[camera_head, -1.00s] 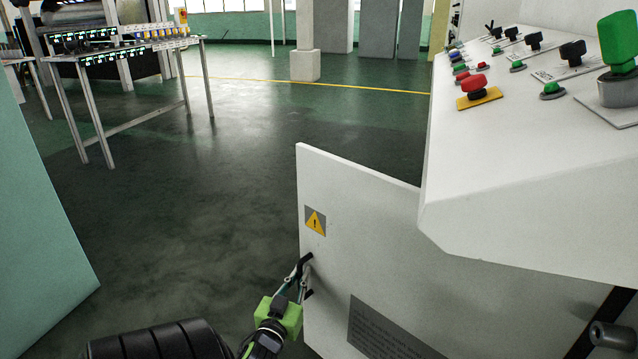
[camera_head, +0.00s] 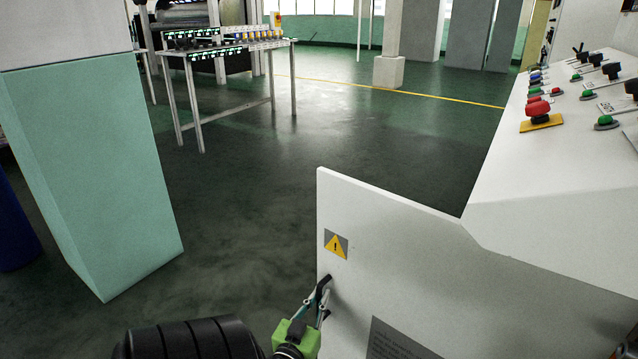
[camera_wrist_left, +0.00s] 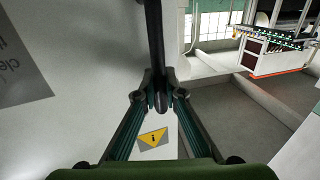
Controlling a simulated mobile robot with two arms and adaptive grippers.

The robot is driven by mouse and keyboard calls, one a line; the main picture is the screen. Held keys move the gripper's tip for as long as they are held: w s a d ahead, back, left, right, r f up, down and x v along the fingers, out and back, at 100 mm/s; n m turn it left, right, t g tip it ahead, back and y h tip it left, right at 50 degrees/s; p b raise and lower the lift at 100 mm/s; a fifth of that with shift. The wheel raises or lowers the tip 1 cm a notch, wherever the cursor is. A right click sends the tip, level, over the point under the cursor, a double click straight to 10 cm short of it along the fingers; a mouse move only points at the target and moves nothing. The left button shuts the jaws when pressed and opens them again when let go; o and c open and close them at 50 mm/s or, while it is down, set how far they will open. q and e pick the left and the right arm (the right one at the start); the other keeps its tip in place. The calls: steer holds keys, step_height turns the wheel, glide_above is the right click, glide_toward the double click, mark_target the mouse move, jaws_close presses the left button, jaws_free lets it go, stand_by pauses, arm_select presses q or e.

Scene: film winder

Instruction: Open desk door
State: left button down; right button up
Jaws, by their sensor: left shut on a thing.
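The desk door (camera_head: 400,240) is a white panel with a yellow warning sticker (camera_head: 336,243) and a grey text label. It stands swung out from the white control desk (camera_head: 560,170). My left gripper (camera_head: 321,300) is at the door's free edge, below the sticker, on the black handle (camera_head: 324,286). In the left wrist view the fingers (camera_wrist_left: 160,100) are closed around the dark handle bar (camera_wrist_left: 156,45), with the door (camera_wrist_left: 70,110) behind it and the sticker (camera_wrist_left: 153,138) between the fingers. My right gripper is not in view.
A teal and white pillar (camera_head: 100,170) stands at the left. A blue object (camera_head: 14,225) is beside it. A table with lit devices (camera_head: 225,50) stands farther back. Green floor (camera_head: 250,200) is free between pillar and door. Buttons and knobs (camera_head: 540,112) cover the desk top.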

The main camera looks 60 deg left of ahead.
arm_select(q)
steer(key=c, duration=2.4)
jaws_free()
